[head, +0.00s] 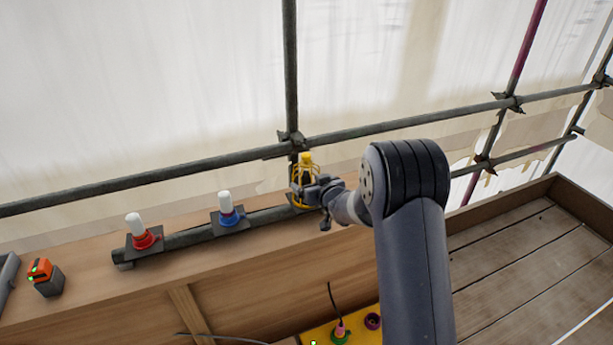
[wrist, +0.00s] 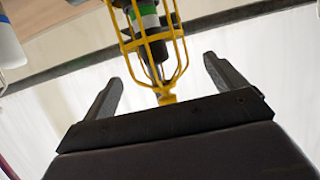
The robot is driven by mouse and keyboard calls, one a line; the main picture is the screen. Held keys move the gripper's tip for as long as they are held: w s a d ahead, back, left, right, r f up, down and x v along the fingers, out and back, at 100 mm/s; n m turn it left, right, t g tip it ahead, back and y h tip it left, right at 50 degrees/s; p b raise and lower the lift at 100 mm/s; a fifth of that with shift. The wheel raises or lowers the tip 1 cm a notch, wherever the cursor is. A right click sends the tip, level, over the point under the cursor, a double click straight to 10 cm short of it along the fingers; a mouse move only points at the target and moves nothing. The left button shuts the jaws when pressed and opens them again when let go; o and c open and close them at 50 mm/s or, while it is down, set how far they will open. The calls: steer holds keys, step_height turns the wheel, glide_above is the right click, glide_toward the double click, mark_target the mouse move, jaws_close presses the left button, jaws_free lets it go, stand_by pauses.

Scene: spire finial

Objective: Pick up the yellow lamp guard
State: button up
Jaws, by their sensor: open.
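The yellow lamp guard (head: 305,179) is a wire cage at the right end of the rail on the wooden ledge. In the wrist view the yellow lamp guard (wrist: 165,47) shows its bars around a dark lamp with a green and white band. My gripper (head: 318,191) is at the guard in the head view and partly overlaps it. In the wrist view my gripper (wrist: 160,72) has its two fingers wide apart, with the narrow end of the cage showing between them. I cannot tell whether a finger touches the guard.
A blue-based white lamp (head: 226,206) and a red-based white lamp (head: 137,229) stand left along the dark rail (head: 185,238). An orange and black device (head: 43,275) sits far left. Scaffold tubes (head: 210,163) run behind the ledge. A yellow panel (head: 318,334) lies below.

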mark_target(308, 175)
steer(key=shift+o, duration=0.7)
steer(key=shift+w, duration=0.4)
steer(key=shift+w+a+p, duration=0.15)
steer(key=shift+w+p, duration=0.35)
steer(key=shift+w, duration=0.1)
steer(key=shift+p+x, duration=0.85)
steer(key=shift+x, duration=1.15)
steer(key=shift+r, duration=0.1)
steer(key=c, duration=0.8)
steer(key=shift+c, duration=0.2)
